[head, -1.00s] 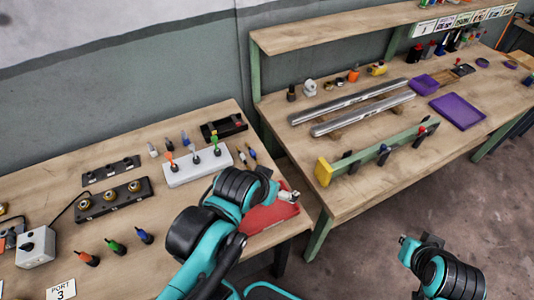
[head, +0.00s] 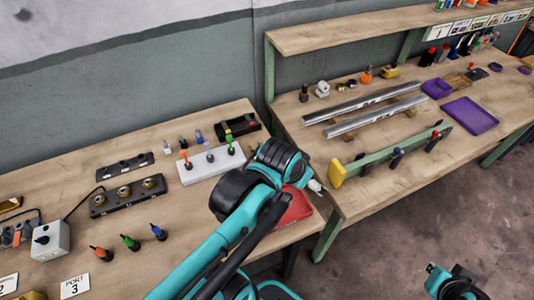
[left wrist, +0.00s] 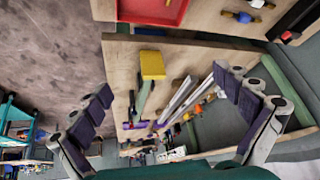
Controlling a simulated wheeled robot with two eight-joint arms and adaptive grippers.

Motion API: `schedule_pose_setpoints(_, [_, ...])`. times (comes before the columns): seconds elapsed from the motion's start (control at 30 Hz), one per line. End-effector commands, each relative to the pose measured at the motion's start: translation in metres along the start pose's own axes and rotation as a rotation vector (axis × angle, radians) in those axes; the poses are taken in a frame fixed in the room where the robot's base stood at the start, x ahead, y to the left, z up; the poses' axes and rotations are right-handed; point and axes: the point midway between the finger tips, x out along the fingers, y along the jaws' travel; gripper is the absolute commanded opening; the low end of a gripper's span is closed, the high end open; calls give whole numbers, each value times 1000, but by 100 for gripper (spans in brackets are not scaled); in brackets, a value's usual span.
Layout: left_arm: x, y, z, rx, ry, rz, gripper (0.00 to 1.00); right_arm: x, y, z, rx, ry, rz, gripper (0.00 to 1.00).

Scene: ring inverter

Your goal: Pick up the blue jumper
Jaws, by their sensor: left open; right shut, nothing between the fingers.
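A blue-topped peg-like piece (head: 158,232) stands on the left bench, right of a green one (head: 130,242) and an orange one (head: 101,254). Another small blue-tipped piece (head: 199,137) is behind the white block (head: 212,165). I cannot tell which is the blue jumper. A small blue-and-yellow piece (left wrist: 243,17) lies on the bench in the left wrist view. My left gripper (left wrist: 163,85) is open and empty, above the right front corner of the bench; in the head view it is mostly hidden by my arm. My right gripper (head: 433,268) is shut and empty, low at right.
A red tray (head: 294,208) lies at the left bench's right edge, partly behind my left arm. The right bench (head: 385,205) holds a green bar with a yellow end (head: 337,173), metal rails (head: 375,118) and a purple tray (head: 470,115). Dark sockets (head: 127,195) stand on the left bench.

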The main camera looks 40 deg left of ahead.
Motion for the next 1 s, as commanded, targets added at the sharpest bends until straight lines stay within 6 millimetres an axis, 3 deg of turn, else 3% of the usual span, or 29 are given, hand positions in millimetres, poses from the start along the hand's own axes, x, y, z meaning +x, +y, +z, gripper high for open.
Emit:
schedule_pose_setpoints(0.27, [15,-42,-29,88,-107,-7,100,-5,0,-3,0,0,0,0])
schedule_pose_setpoints(0.5, [56,-116,-53,218,-258,43,100,-11,0,-8,0,0,0,0])
schedule_pose_setpoints(0.7, [100,-179,-48,320,-351,127,100,-16,0,-11,0,0,0,0])
schedule_pose_setpoints(0.8, [116,-200,-41,355,-376,163,100,-17,0,-12,0,0,0,0])
schedule_pose_setpoints(1.0, [133,-216,-31,387,-393,197,100,-16,0,-12,0,0,0,0])
